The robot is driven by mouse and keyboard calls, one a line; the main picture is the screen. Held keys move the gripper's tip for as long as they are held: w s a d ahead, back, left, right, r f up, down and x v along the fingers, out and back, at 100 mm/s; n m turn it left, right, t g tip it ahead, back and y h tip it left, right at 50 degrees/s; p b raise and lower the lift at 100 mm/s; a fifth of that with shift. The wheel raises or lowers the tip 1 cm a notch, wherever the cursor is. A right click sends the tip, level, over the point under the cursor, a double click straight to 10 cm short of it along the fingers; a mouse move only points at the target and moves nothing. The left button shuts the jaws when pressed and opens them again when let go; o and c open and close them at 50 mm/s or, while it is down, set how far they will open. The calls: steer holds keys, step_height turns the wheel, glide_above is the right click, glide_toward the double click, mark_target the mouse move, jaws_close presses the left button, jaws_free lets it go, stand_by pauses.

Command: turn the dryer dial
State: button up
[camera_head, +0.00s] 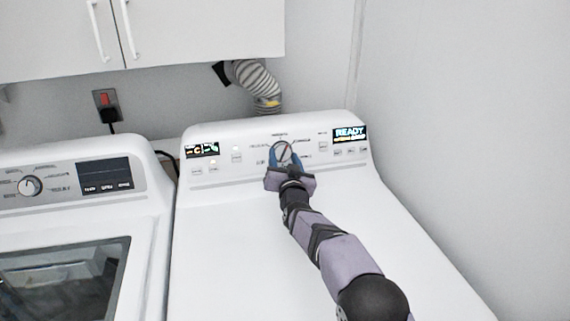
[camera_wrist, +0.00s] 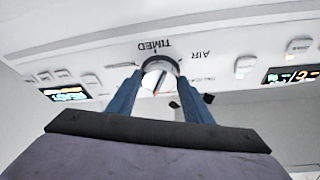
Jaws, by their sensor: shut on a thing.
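The dryer (camera_head: 335,245) is the white machine in the middle of the head view, with a raised control panel at its back. Its round dial (camera_head: 283,150) sits in the middle of that panel. The dial also shows in the wrist view (camera_wrist: 155,76), upside down, with a small red mark and the words TIMED and AIR around it. My gripper (camera_head: 284,158) reaches the dial from the front, and its two blue fingers (camera_wrist: 158,84) are shut on the dial, one on each side. The fingers hide parts of the dial's sides.
A second machine (camera_head: 75,220) with a glass window and its own dial (camera_head: 29,186) stands at the left. A lit READY display (camera_head: 350,134) is on the dryer panel's right. White cabinets (camera_head: 150,35) hang above left, and a striped hose (camera_head: 255,82) runs behind the dryer.

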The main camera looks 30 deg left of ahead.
mark_target(282, 155)
steer(key=m+h+p, duration=0.1)
steer(key=m, duration=0.1)
steer(key=m+p, duration=0.2)
steer(key=shift+s+a+r+t+h, duration=0.15)
steer(key=shift+a+r+t+h, duration=0.05)
steer(key=shift+r+t+h, duration=0.2)
steer(key=shift+m+h+p, duration=0.5)
steer(key=shift+m+p, duration=0.8)
steer(key=shift+m, duration=0.3)
steer(key=shift+f, duration=0.1)
steer(key=o, duration=1)
steer(key=shift+o, duration=0.2)
steer(key=shift+f, duration=0.1)
steer(key=shift+s, duration=0.1)
steer(key=shift+b+v, duration=0.9)
steer(key=shift+v, duration=0.45)
steer(key=shift+b+v, duration=0.9)
steer(key=shift+v, duration=1.3)
